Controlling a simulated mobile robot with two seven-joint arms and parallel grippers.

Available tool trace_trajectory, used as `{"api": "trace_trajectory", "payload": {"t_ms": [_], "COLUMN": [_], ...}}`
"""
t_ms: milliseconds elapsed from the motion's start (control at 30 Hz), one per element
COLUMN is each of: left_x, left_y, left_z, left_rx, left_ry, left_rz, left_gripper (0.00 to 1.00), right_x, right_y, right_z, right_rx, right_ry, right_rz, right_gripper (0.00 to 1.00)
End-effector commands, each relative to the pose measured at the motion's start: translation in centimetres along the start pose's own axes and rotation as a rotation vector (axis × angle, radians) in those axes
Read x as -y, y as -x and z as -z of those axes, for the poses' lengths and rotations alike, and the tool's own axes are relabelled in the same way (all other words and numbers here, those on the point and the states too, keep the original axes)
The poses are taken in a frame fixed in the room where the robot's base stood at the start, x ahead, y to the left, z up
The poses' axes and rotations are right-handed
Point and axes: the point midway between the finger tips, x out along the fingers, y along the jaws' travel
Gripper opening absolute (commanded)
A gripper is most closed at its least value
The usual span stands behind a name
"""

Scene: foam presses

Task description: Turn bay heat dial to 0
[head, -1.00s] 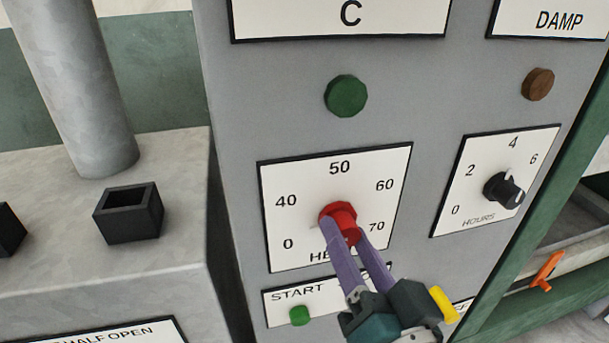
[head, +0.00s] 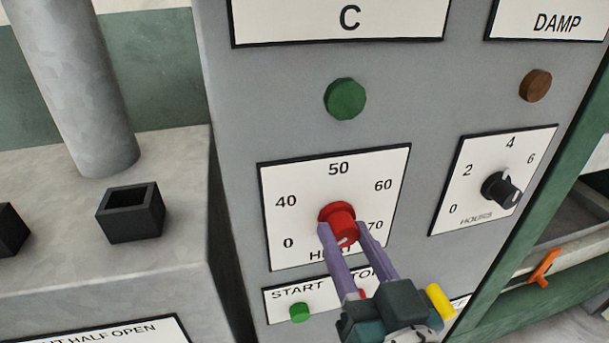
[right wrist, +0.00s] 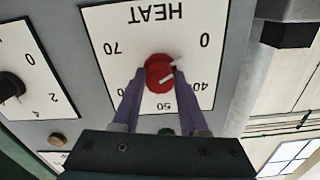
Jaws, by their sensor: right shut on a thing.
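The bay heat dial is a red round knob (head: 336,216) on a white HEAT plate (head: 280,256), marked from 0 at lower left over 50 at the top to 70 at lower right. My right gripper (head: 343,233) is shut on the knob, one purple finger on each side. The right wrist view shows the plate upside down, with the fingers around the red knob (right wrist: 156,68). A white line shows on the knob's face, slanted along the direction of the 0, but which end is the pointer I cannot tell. My left gripper is not in view.
A black HOURS dial (head: 500,189) is to the right. A green lamp (head: 345,98) is above, and a green START button (head: 299,312) is below, near my right gripper. A grey block with a black square socket (head: 133,220) stands at left.

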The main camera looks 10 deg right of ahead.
Motion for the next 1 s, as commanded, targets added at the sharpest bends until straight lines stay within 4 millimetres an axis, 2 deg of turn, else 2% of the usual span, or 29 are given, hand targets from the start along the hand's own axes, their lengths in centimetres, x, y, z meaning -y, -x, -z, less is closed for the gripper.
{"api": "trace_trajectory", "payload": {"t_ms": [200, 233, 467, 767, 867, 1000], "left_x": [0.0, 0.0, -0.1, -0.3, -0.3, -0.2], "left_y": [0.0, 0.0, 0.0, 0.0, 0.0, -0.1], "left_z": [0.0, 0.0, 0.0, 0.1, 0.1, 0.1], "left_rx": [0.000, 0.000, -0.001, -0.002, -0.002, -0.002], "left_ry": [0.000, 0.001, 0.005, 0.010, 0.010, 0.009], "left_rz": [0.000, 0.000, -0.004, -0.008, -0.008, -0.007], "left_gripper": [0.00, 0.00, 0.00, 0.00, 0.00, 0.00], "right_x": [0.0, 0.0, 0.0, 0.0, 0.0, -0.1], "right_y": [0.0, 0.0, 0.0, 0.3, 1.4, 4.1], "right_z": [0.0, 0.0, 0.0, 0.0, -0.1, -0.2], "right_rx": [0.000, 0.000, 0.000, 0.001, 0.002, 0.005], "right_ry": [0.002, 0.002, 0.001, 0.000, 0.001, 0.000], "right_rz": [0.001, 0.001, 0.001, 0.000, 0.000, 0.000], "right_gripper": [0.00, 0.46, 0.72, 0.72, 0.72, 0.72]}}
